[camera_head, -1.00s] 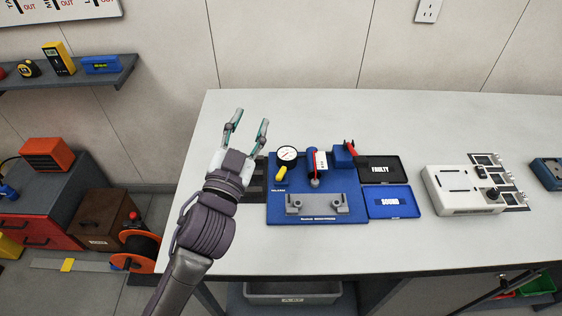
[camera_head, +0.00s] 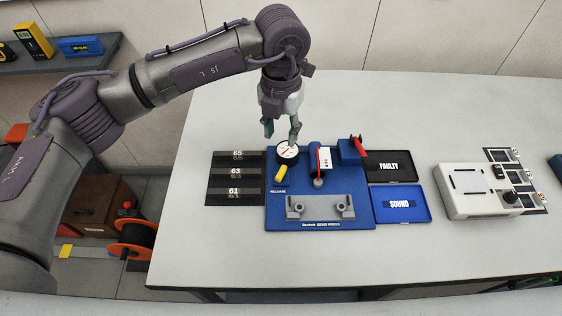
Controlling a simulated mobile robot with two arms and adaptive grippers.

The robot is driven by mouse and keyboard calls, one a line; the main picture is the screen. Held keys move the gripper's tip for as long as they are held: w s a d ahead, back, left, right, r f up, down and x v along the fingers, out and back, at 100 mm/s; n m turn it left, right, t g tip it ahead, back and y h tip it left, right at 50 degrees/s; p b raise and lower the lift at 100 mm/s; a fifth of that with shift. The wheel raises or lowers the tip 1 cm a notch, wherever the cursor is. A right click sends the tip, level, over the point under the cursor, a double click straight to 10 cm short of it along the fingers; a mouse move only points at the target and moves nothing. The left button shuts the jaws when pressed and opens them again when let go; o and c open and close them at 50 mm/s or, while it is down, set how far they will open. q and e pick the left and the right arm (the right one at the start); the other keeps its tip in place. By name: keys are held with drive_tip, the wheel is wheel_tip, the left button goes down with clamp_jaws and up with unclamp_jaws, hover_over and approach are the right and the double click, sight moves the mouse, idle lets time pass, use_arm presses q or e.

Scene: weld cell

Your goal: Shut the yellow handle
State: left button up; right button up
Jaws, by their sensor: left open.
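The yellow handle (camera_head: 281,174) sits at the left of the blue press board (camera_head: 320,222), just below a round white gauge (camera_head: 287,151) and above a label that seems to read RELEASE. It slants up to the right. My left gripper (camera_head: 281,133) points down over the gauge, open and empty, with its fingers apart. It is above and behind the yellow handle and partly covers the gauge's top edge. I cannot tell whether a fingertip touches the gauge. My right gripper is not in view.
A red-and-white upright part (camera_head: 322,160) and a red lever (camera_head: 358,146) stand right of the gauge. A black FAULTY tray (camera_head: 393,180) and a blue SOUND tray (camera_head: 418,216) lie further right, then a white box (camera_head: 470,203). A dark numbered mat (camera_head: 222,178) lies left. The bench front is clear.

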sight(281, 172)
use_arm(q)
wheel_tip(281, 172, down, 13)
drive_tip(key=p, duration=0.3)
drive_tip(key=shift+s+r+p, duration=0.15)
drive_tip(key=shift+p, duration=0.15)
drive_tip(key=shift+f, duration=0.35)
drive_tip(key=shift+c, duration=0.4)
clamp_jaws()
